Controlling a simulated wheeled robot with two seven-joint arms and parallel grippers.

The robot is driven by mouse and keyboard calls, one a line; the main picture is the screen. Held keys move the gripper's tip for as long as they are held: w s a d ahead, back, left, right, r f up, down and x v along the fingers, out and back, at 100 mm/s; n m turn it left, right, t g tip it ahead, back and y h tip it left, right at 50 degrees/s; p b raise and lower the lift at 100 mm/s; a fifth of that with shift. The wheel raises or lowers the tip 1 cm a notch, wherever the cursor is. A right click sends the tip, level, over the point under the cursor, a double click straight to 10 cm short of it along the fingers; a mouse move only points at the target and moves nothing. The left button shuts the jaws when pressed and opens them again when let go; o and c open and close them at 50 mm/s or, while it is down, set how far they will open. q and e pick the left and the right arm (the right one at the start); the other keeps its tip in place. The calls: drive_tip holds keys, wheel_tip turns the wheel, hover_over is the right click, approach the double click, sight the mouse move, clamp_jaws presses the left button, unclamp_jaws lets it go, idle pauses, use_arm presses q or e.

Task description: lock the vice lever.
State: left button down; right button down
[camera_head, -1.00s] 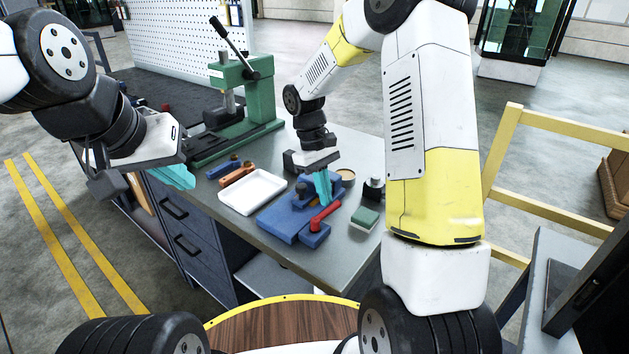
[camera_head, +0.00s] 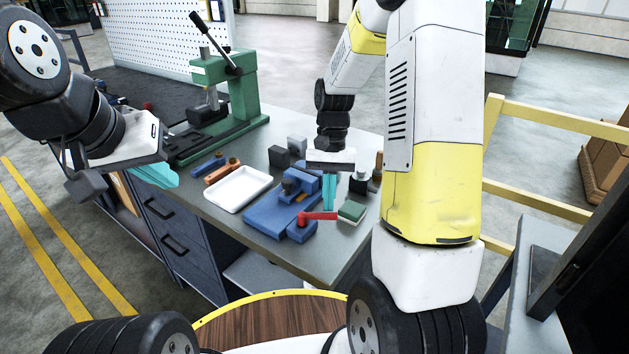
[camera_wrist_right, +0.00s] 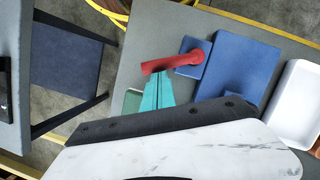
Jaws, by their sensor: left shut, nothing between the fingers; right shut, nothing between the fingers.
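The blue vice (camera_head: 275,212) lies on the workbench, with its red lever (camera_head: 318,216) at the front right, pointing to the right. In the right wrist view the red lever (camera_wrist_right: 172,63) reaches out left from its pivot on the blue vice (camera_wrist_right: 240,65). My right gripper (camera_head: 328,207) is shut and empty, pointing down, its teal fingertips at the lever's free end. In the right wrist view the fingertips (camera_wrist_right: 157,78) are close against the lever; I cannot tell whether they touch. My left gripper (camera_head: 160,177) is shut and empty at the left, away from the vice.
A white tray (camera_head: 238,200), an orange block (camera_head: 221,173) and a green pad (camera_head: 351,211) lie beside the vice. Dark and grey blocks (camera_head: 279,157) stand behind it. A green press (camera_head: 240,90) with a long handle stands at the back left.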

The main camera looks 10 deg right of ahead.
sight(330, 217)
drive_tip(key=s+m+y, duration=0.1)
drive_tip(key=s+m, duration=0.1)
drive_tip(key=m, duration=0.1)
drive_tip(key=shift+s, duration=0.1)
drive_tip(key=shift+s+a+m+t, duration=0.2)
drive_tip(key=shift+s+m, duration=0.1)
drive_tip(key=shift+m, duration=0.4)
drive_tip(key=shift+s+a+m+t, duration=0.1)
drive_tip(key=shift+s+m+t, duration=0.15)
drive_tip(key=shift+m, duration=0.45)
drive_tip(key=shift+s, duration=0.15)
drive_tip(key=v, duration=1)
drive_tip(key=shift+d, duration=0.25)
